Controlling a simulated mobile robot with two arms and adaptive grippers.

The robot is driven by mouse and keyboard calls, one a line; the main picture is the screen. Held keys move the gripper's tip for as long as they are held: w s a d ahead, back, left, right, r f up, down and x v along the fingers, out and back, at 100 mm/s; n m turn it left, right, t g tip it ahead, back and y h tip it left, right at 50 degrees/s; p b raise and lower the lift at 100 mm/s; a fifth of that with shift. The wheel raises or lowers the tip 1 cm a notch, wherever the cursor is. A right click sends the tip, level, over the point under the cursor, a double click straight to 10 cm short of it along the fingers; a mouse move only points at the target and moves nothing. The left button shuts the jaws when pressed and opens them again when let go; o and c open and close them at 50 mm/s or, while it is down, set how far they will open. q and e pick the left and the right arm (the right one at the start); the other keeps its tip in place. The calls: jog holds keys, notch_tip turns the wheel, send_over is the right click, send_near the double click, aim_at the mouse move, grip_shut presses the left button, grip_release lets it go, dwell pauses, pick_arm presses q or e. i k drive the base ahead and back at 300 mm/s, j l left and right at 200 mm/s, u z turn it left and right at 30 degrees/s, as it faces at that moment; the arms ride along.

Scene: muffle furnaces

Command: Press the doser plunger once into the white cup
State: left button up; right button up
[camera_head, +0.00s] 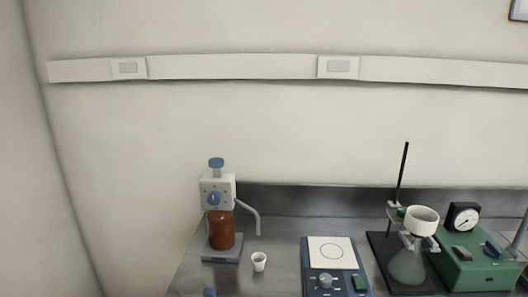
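The doser (217,205) stands at the left of the bench. It has a white head with a blue knob, an amber bottle below and a grey base. Its blue plunger cap (216,163) is at the top, with a short pale stem showing under it. A bent grey spout reaches out to the right and down. The small white cup (259,261) stands upright on the bench, just right of the doser base and near the spout's end. I cannot tell whether the cup is exactly under the spout. Neither of my grippers shows in the head view.
A blue device with a white top plate (331,251) stands right of the cup. Further right are a stand with a flask (407,265) and white funnel, and a green device with a gauge (475,255). A small blue object (209,292) shows at the bottom edge.

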aim_at(217, 163)
jog(key=j+z, duration=0.1)
jog(key=z, duration=0.3)
jog(key=j+z, duration=0.1)
jog(key=z, duration=0.3)
jog(key=j+z, duration=0.15)
jog(key=z, duration=0.25)
jog(key=j+z, duration=0.2)
jog(key=j, duration=0.25)
jog(key=k+j+z, duration=0.2)
jog(key=j, duration=0.2)
jog(key=j+z, duration=0.15)
jog(key=j, duration=0.25)
jog(key=k+j+z, duration=0.2)
jog(key=j, duration=0.2)
jog(key=k+j+z, duration=0.2)
jog(key=j, duration=0.2)
jog(key=k+j, duration=0.15)
jog(key=j, duration=0.2)
jog(key=k+j, duration=0.15)
jog(key=j, duration=0.25)
